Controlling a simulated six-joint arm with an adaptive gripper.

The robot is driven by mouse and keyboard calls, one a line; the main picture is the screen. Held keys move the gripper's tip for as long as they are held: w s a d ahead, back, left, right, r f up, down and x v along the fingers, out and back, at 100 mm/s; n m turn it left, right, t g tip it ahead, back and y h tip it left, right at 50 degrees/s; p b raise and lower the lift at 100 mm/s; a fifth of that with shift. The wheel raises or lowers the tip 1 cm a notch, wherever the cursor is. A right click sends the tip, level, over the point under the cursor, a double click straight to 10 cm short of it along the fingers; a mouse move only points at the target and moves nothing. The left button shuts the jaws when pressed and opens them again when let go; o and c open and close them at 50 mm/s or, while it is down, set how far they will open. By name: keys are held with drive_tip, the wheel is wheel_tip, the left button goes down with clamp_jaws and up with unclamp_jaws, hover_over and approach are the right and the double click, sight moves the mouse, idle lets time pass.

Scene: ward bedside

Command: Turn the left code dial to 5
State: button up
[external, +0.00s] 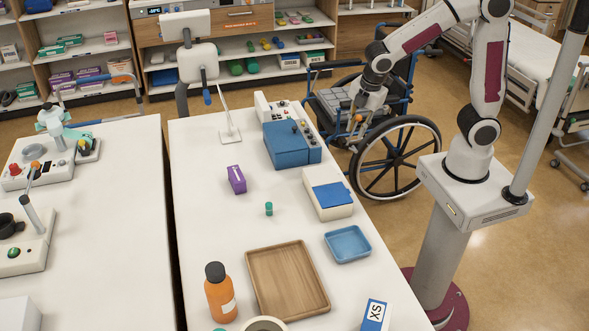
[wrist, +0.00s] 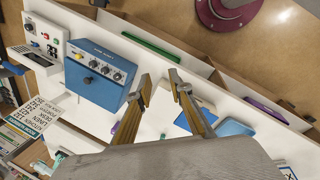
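The blue box (external: 283,147) with the code dials stands near the right edge of the white table. In the wrist view the blue box (wrist: 93,90) shows a row of small dark dials (wrist: 105,69) beside a yellow button (wrist: 79,56), and a dark knob (wrist: 88,81) on a larger face. The dial numbers are too small to read. My gripper (external: 356,122) is right of the box, beyond the table edge in the picture. In the wrist view my gripper (wrist: 158,83) is open, its two fingers apart with nothing between them, clear of the dials.
A white device (external: 276,107) with knobs stands just behind the blue box. A white box with a blue top (external: 328,193), a blue tray (external: 348,244) and a wooden tray (external: 287,281) lie nearer the front. A wheelchair (external: 392,150) stands beside the table, near my gripper.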

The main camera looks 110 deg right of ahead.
drive_tip(key=s+a+r+m+t+y, duration=0.1)
drive_tip(key=s+a+r+m, duration=0.4)
drive_tip(key=s+a+m, duration=0.2)
drive_tip(key=s+a, duration=0.1)
drive_tip(key=a, duration=0.1)
drive_tip(key=shift+a+r+m+t, duration=0.25)
drive_tip(key=shift+a+m+t, duration=0.15)
idle(0.5)
drive_tip(key=shift+s, duration=0.1)
idle(0.5)
drive_tip(key=s+a+r+t+y, duration=0.1)
drive_tip(key=s+a+r+t, duration=0.2)
drive_tip(key=s+a+r, duration=0.1)
drive_tip(key=shift+s+a+r, duration=0.3)
drive_tip(key=shift+s+a, duration=0.05)
drive_tip(key=shift+a, duration=0.45)
drive_tip(key=shift+c, duration=0.4)
